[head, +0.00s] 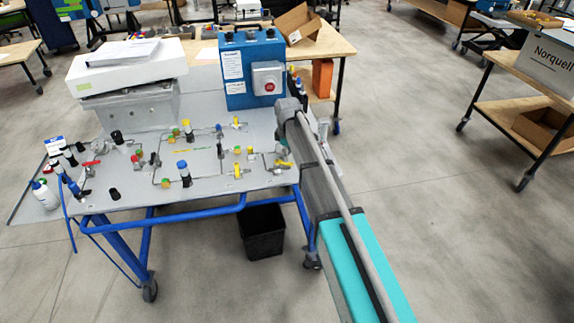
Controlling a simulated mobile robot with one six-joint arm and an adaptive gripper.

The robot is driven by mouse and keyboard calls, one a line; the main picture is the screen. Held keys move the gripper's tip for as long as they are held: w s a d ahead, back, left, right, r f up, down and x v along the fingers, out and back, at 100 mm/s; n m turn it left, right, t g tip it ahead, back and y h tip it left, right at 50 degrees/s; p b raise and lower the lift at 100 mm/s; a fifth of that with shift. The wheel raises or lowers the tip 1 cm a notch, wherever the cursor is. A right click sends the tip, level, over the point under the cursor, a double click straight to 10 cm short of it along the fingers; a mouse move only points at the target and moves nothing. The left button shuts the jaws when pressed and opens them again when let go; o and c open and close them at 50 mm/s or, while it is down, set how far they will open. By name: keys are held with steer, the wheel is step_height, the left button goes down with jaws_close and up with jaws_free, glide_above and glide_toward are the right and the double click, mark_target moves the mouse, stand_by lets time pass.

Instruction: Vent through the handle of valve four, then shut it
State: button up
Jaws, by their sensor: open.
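The analyser panel (215,150) is a grey sloping board with thin tubing, fittings and several small valves. Yellow valve handles show at the back (237,123), at the front (239,171) and at the right edge (283,164). A red handle (91,163) is at the left. The labels are too small to read, so I cannot tell which is valve four. My gripper (282,151) is open at the panel's right edge, close to the right yellow handle. My arm partly hides it, and I cannot tell whether it touches the handle.
A blue control box (252,72) with a red button stands behind the panel. A white instrument (127,66) is at the back left. Bottles (44,194) stand at the left edge. A black bin (262,232) sits under the blue-framed cart. Open floor lies to the right.

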mark_target(288, 163)
steer(key=shift+f+b, duration=1.35)
steer(key=shift+f, duration=0.3)
jaws_close()
